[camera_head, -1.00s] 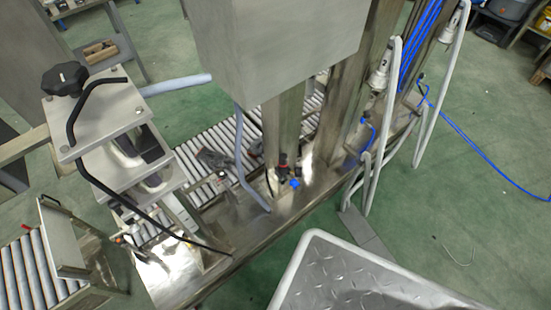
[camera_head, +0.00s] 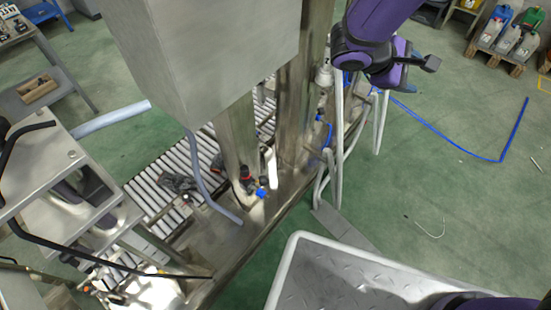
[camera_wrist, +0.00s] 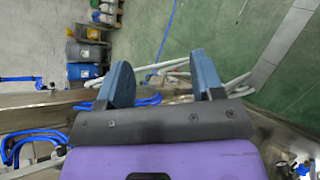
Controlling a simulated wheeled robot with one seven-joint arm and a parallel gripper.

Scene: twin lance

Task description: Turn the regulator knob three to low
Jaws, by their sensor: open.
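A small regulator assembly (camera_head: 247,180) with red and black parts and a blue fitting (camera_head: 261,194) sits low on the steel machine, beside the upright post. I cannot tell which knob is number three, or any knob's setting. My gripper is open and empty in the wrist view (camera_wrist: 161,62), its two blue-grey fingers spread apart. In the head view my purple arm (camera_head: 372,35) is at the upper right, above and well right of the regulator; the fingertips are not clear there. A blue fitting (camera_wrist: 303,168) shows at the wrist view's lower right corner.
A large grey steel box (camera_head: 205,50) overhangs the regulator side. Grey hoses (camera_head: 335,130) and blue tubes hang right of the posts. A roller conveyor (camera_head: 165,185) lies behind. A checker-plate platform (camera_head: 340,280) is in front. Green floor at right is mostly clear.

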